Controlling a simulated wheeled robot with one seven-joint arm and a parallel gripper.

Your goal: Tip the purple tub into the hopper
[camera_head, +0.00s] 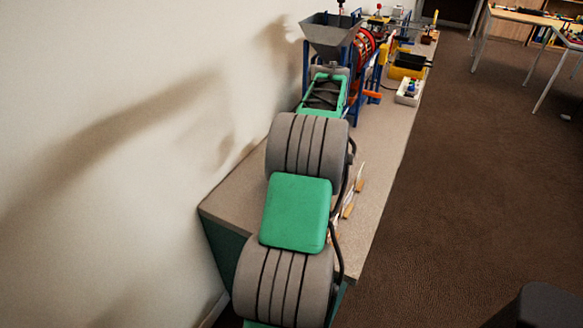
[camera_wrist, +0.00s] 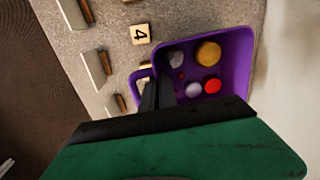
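The purple tub (camera_wrist: 238,62) shows in the wrist view, seen into from above, with several small pieces inside, among them a tan one, a red one and grey ones. A purple handle loop (camera_wrist: 133,77) sticks out from its left side. The dark fingers of my gripper (camera_wrist: 158,92) are close together at this handle and seem shut on it; the contact is partly hidden. I cannot tell whether the tub touches the bench. The tub is hidden there.
The bench (camera_head: 385,150) runs along a pale wall. Brown floor is open at right.

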